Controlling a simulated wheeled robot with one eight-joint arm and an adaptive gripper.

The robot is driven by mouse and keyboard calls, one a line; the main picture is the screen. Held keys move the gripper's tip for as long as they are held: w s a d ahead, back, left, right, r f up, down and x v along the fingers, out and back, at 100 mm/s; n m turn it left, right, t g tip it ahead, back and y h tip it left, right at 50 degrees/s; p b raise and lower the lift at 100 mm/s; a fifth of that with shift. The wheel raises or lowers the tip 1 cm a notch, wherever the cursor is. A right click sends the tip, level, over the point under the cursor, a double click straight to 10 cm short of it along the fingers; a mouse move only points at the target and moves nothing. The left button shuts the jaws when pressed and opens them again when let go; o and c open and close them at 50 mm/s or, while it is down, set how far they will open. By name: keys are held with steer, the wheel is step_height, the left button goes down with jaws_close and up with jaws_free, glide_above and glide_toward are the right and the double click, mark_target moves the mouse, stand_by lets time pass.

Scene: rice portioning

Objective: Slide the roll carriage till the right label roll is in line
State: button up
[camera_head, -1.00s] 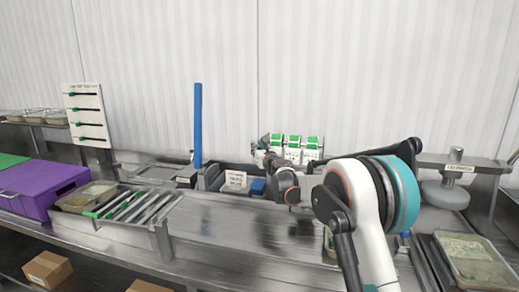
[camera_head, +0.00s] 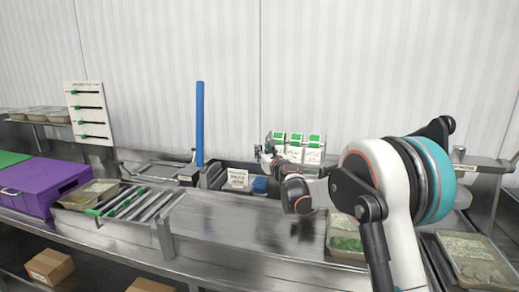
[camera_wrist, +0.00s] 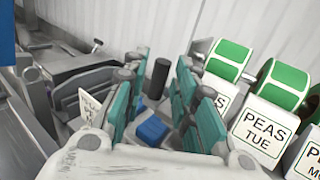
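Three label rolls (camera_head: 295,140) with green tops and white printed fronts stand in a row by the back wall. In the wrist view a label (camera_wrist: 264,134) reads "PEAS TUE". Another roll is partly cut off at the right edge, and one to its left is partly hidden by my finger. My gripper (camera_head: 266,154) is just left of the rolls. In the wrist view its teal fingers (camera_wrist: 164,62) stand apart, with a dark upright post (camera_wrist: 159,78) between the tips and small gaps beside it. Contact with the post is not clear. The carriage under the rolls is mostly hidden.
A blue block (camera_head: 260,185) and a white printed card (camera_head: 237,178) are near my gripper. A tall blue post (camera_head: 200,120) stands to the left. A rack of rollers (camera_head: 138,204) and a purple box (camera_head: 40,187) are further left. Food trays (camera_head: 475,258) stand at the right.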

steer(key=v, duration=0.6)
steer(key=shift+s, duration=0.15)
steer(key=s+d+r+m+g+h, duration=0.1)
steer(key=s+d+r+m+h, duration=0.35)
steer(key=s+d+m, duration=0.45)
steer(key=s+d+r+m+g+h, duration=0.1)
steer(key=s+d+r+m+h, duration=0.35)
steer(key=s+m, duration=0.7)
steer(key=s+f+m+g+y, duration=0.1)
steer(key=s+f+m, duration=0.4)
steer(key=s, duration=0.6)
steer(key=s+a+f+m+g+y, duration=0.1)
steer(key=s+f+m+g, duration=0.3)
steer(key=s, duration=0.7)
steer(key=s+a+f+m+g+y, duration=0.1)
steer(key=s+f+m+g+y, duration=0.1)
steer(key=s+f+m, duration=0.6)
steer(key=s+m+g, duration=0.1)
steer(key=s, duration=0.2)
steer(key=shift+s+m, duration=0.15)
steer(key=shift+m, duration=0.2)
